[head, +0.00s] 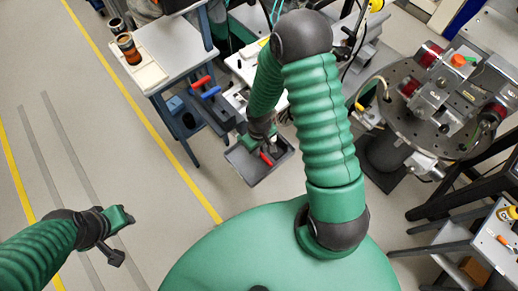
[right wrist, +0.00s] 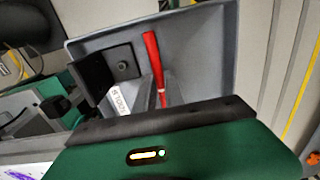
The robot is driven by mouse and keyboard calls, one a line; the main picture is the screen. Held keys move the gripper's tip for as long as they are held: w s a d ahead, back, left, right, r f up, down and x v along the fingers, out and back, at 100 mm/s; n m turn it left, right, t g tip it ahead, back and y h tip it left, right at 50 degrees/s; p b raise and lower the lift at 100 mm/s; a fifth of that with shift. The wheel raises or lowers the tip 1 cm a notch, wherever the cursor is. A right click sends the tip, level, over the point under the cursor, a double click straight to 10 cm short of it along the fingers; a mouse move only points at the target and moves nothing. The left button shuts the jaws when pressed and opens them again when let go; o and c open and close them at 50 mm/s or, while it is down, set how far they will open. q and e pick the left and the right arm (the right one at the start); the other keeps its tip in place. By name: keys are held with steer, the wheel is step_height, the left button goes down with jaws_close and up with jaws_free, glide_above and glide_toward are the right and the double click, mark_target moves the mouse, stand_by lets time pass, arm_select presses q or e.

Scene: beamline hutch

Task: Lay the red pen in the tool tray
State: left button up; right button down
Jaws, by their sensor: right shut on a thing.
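The red pen (head: 266,158) is in the jaws of my right gripper (head: 265,148), over the grey tool tray (head: 241,166). In the right wrist view, the pen (right wrist: 152,55) sticks out beyond the two grey fingers (right wrist: 158,92), which are shut on it. The tray (right wrist: 222,50) lies behind it, with a label partly showing. I cannot tell whether the pen touches the tray's floor. My left gripper (head: 116,237) is at the lower left, over bare floor and far from the tray. Its finger gap is not clear.
A blue cart (head: 180,50) stands left of the tray, with red (head: 201,82) and blue (head: 211,92) handled things on its side. A round instrument table (head: 430,110) is at the right. A small side table (head: 490,245) is at the lower right. The left floor is clear.

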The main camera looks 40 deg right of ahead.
steer(key=shift+w+f, duration=0.1)
steer(key=shift+f, duration=0.15)
steer(key=c, duration=1.7)
jaws_free()
